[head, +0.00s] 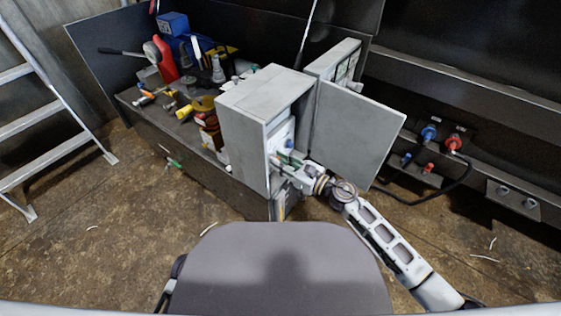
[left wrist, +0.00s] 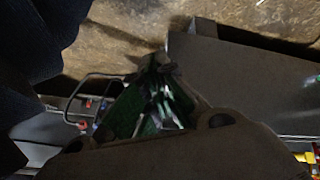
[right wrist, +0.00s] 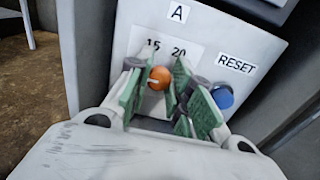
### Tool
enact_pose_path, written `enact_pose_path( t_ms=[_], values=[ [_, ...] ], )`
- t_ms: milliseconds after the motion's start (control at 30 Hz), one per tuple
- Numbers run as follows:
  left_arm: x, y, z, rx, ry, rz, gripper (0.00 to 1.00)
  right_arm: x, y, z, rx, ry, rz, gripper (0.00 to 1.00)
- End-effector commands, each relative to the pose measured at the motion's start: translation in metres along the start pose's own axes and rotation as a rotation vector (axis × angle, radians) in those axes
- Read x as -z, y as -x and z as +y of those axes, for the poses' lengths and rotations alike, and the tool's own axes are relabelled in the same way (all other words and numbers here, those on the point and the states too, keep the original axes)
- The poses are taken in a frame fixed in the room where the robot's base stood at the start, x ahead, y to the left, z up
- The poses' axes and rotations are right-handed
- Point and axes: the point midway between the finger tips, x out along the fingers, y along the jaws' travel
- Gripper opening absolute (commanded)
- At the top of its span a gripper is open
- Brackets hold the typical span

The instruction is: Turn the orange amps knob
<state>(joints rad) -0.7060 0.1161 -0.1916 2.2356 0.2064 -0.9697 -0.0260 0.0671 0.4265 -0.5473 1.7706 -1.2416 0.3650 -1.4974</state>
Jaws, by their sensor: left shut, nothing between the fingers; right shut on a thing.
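The orange amps knob (right wrist: 159,77) is on a light panel inside the grey box, under the labels "A", "15" and "20" in the right wrist view. My right gripper (right wrist: 152,82) has its green-padded fingers on either side of the knob and is shut on it. In the head view my right gripper (head: 284,163) reaches into the box opening, and the orange knob cannot be made out there. My left gripper (left wrist: 155,66) is shut and empty, with its fingers together in the dark left wrist view. It is not visible in the head view.
A blue reset button (right wrist: 222,96) is close to the right of the knob. The grey box (head: 248,115) has its door (head: 355,137) open to the right. The bench beside it holds several tools and bottles. A ladder (head: 55,120) stands at left; red and blue plugs are at right.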

Motion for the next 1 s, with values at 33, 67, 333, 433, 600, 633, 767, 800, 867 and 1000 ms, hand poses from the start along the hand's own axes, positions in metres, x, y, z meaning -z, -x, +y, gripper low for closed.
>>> enact_pose_path(
  t_ms=[33,67,333,433,600,633,767,800,867,1000],
  values=[
    [0.0,0.0,0.0,0.0,0.0,-0.001,0.0,0.0,0.0,0.0,0.0,0.0,0.0,0.0],
    [0.0,0.0,0.0,0.0,0.0,-0.001,0.0,0.0,0.0,0.0,0.0,0.0,0.0,0.0],
    [-0.001,0.002,0.0,0.003,-0.002,-0.009,0.0,0.0,0.0,0.0,0.0,-0.021,0.001,0.0],
    [0.0,0.005,0.0,0.006,-0.005,-0.016,0.0,0.0,0.0,0.0,0.0,-0.05,0.001,0.0],
    [0.005,0.017,0.001,0.015,-0.015,-0.035,0.0,-0.001,0.0,0.0,0.0,-0.13,0.001,0.0],
    [0.01,0.02,0.001,0.016,-0.022,-0.038,0.0,-0.002,0.0,0.0,0.0,-0.149,0.0,0.0],
    [0.02,0.034,0.002,0.028,-0.036,-0.056,0.0,-0.002,0.0,-0.001,0.001,-0.245,0.001,0.0],
    [0.022,0.038,0.002,0.033,-0.039,-0.065,0.0,-0.002,0.0,-0.001,0.001,-0.278,0.001,0.0],
    [0.024,0.045,0.002,0.04,-0.044,-0.08,0.0,-0.002,0.0,-0.001,0.001,-0.33,0.0,0.0],
    [0.031,0.064,0.002,0.06,-0.055,-0.117,0.0,-0.002,0.0,-0.002,0.001,-0.461,0.001,0.0]
  ],
)
